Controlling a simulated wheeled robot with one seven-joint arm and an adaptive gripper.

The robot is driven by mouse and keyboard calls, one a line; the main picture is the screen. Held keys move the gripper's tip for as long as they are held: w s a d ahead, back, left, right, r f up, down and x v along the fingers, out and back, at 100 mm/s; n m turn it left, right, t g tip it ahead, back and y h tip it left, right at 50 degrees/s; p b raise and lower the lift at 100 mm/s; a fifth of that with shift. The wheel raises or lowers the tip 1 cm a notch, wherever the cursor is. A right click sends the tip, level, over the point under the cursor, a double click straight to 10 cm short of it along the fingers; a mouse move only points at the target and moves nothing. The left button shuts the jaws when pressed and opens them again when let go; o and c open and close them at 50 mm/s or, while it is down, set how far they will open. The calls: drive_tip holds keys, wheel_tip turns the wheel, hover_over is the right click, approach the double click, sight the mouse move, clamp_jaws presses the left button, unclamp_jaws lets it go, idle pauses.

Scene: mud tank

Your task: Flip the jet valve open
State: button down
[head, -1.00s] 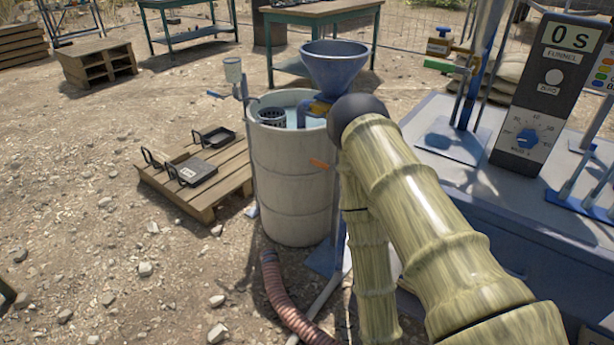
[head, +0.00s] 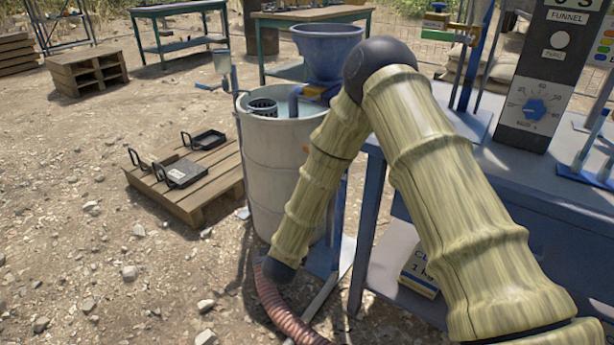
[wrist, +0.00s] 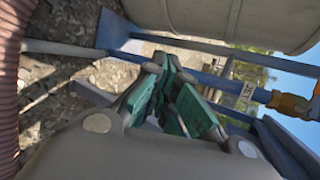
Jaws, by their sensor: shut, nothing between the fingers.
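In the wrist view a brass-coloured valve body (wrist: 288,103) sits on a blue pipe at the right edge, beside a small label (wrist: 247,90). An orange piece at the frame edge seems to be its handle, cut off there. In the head view a small orange bit (head: 306,149) shows at the tank's right side, mostly behind my arm. My gripper (wrist: 178,92), with green finger pads, is shut and empty, left of the valve and apart from it. My gripper is hidden in the head view. The grey tank (head: 265,165) also shows in the wrist view (wrist: 230,18).
A blue funnel (head: 327,52) stands above the tank. A ribbed hose (head: 277,310) runs on the ground by the tank's foot. A blue bench (head: 420,215) stands on the right. A pallet (head: 195,192) with black trays lies left. Blue frame bars surround my gripper.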

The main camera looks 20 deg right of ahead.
drive_tip(key=w+r+m+h+b, duration=0.3)
drive_tip(key=w+r+m, duration=0.2)
drive_tip(key=r+m, duration=0.3)
drive_tip(key=w+r+m+g+h+b, duration=0.1)
drive_tip(key=w+r+m+h+b, duration=0.1)
drive_tip(key=w+r+m, duration=0.4)
wheel_tip(320, 180, up, 3)
drive_tip(key=m+b, duration=0.1)
drive_tip(key=m, duration=0.5)
drive_tip(key=shift+d+h, duration=0.25)
drive_tip(key=shift+h, duration=0.15)
drive_tip(key=b+x, duration=0.4)
drive_tip(key=x, duration=0.6)
wheel_tip(320, 180, up, 4)
drive_tip(key=shift+s+f+b, duration=0.1)
drive_tip(key=shift+b, duration=0.2)
drive_tip(key=shift+b, duration=0.3)
